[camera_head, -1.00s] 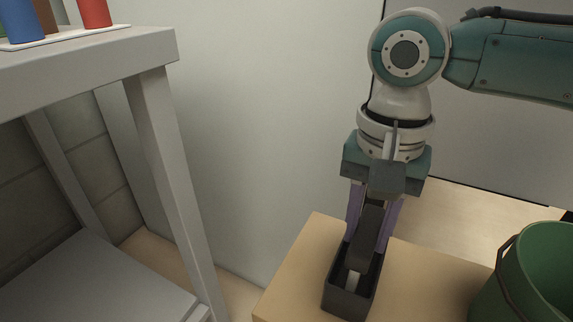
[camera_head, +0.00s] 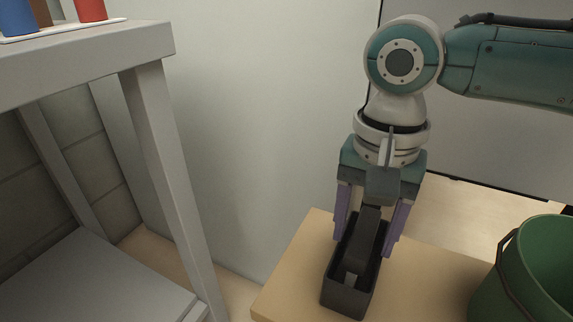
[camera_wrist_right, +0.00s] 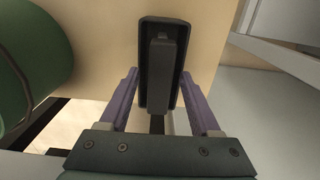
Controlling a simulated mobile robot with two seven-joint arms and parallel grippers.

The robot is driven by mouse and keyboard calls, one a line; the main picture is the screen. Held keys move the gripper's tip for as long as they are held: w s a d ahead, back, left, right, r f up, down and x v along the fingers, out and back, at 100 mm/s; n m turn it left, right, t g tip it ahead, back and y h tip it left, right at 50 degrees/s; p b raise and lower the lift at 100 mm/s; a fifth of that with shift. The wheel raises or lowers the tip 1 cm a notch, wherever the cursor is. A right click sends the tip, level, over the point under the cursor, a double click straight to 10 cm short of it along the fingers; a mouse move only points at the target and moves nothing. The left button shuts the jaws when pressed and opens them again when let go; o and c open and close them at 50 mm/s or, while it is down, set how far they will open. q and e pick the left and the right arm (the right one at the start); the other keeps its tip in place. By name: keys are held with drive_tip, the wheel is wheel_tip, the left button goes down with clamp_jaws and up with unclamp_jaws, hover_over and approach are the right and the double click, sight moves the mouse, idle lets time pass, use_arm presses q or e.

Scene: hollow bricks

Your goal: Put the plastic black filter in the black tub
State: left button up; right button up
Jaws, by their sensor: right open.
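The black tub (camera_head: 347,298) is a long, narrow open box on the wooden surface. The black plastic filter (camera_head: 362,240), a dark bar, lies lengthwise inside it; whether it touches the bottom is hidden. In the right wrist view the filter (camera_wrist_right: 159,75) sits between the long walls of the tub (camera_wrist_right: 166,22). My right gripper (camera_head: 365,243) points down over the tub. Its purple fingers are spread apart, one on each side of the filter, with gaps showing in the wrist view (camera_wrist_right: 160,74). My left gripper is not seen.
A green bucket (camera_head: 530,275) with a dark handle stands right of the tub. The light wooden surface (camera_head: 432,275) is clear between them. A grey table (camera_head: 90,60) at left holds coloured cylinders on a white tray. A pale wall (camera_head: 265,120) is behind.

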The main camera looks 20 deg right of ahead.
wheel_tip(320, 180, up, 12)
drive_tip(key=p, duration=0.6)
drive_tip(key=s+a+f+n+t+y, duration=0.25)
drive_tip(key=s+a+f+n, duration=0.25)
drive_tip(key=s+a+n, duration=0.5)
drive_tip(key=s+d+n+t+h, duration=0.1)
drive_tip(key=s+d+h, duration=0.1)
drive_tip(key=s+d, duration=0.4)
drive_tip(key=shift+d+n, duration=0.4)
drive_tip(key=shift+d, duration=0.1)
